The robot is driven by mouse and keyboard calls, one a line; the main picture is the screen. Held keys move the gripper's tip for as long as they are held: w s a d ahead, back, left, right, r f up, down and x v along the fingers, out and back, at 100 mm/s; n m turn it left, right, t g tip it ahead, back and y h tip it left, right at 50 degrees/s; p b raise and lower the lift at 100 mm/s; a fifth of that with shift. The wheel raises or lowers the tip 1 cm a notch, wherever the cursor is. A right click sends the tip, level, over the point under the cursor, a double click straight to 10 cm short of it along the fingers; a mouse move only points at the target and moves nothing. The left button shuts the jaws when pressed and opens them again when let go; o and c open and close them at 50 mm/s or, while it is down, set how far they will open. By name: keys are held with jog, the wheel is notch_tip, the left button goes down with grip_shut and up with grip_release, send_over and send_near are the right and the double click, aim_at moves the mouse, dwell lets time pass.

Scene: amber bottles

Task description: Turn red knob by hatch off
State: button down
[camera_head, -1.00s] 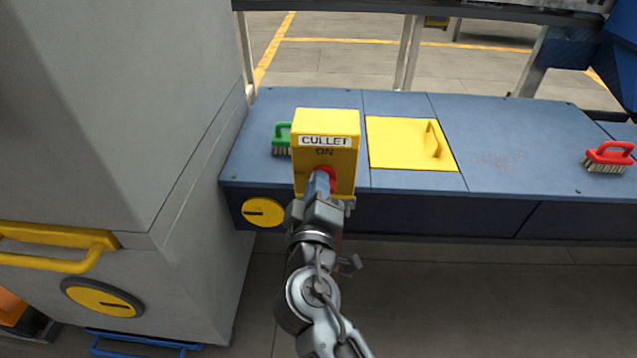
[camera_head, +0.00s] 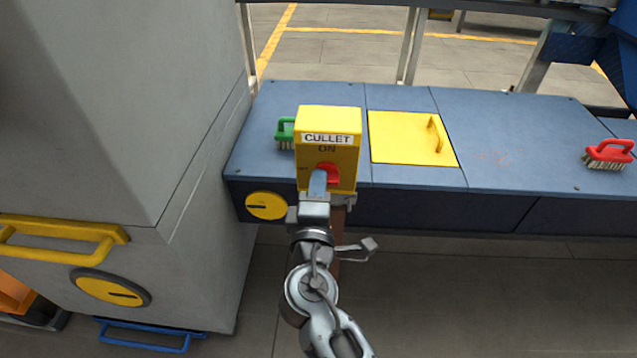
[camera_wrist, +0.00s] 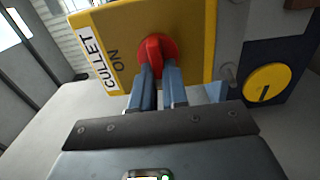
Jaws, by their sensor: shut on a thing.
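The red knob (camera_head: 330,172) is on the front of a yellow box (camera_head: 349,154) labelled CULLET, with ON marked above the knob. The box stands at the front edge of the blue bench, left of the yellow hatch (camera_head: 405,138). My gripper (camera_head: 318,184) reaches the knob from the front and partly covers it. In the wrist view, the two fingers (camera_wrist: 158,78) are closed on the grip of the red knob (camera_wrist: 168,46). The wrist view is rotated, so the label runs up the box's left side. The knob's exact pointing is partly hidden by the fingers.
A green brush (camera_head: 284,132) lies behind the box's left side, and a red brush (camera_head: 608,155) lies at the bench's right. A grey cabinet (camera_head: 120,110) with a yellow handle (camera_head: 60,240) stands close on the left. Floor in front of the bench is clear at right.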

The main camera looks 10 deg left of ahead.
jog(key=shift+f, duration=0.1)
jog(key=c, duration=1.1)
grip_release()
jog(key=shift+c, duration=0.2)
jog(key=shift+s, duration=0.1)
jog(key=s, duration=0.7)
jog(key=shift+s+d+p, duration=0.25)
jog(key=shift+s+p, duration=0.1)
jog(key=shift+p, duration=0.05)
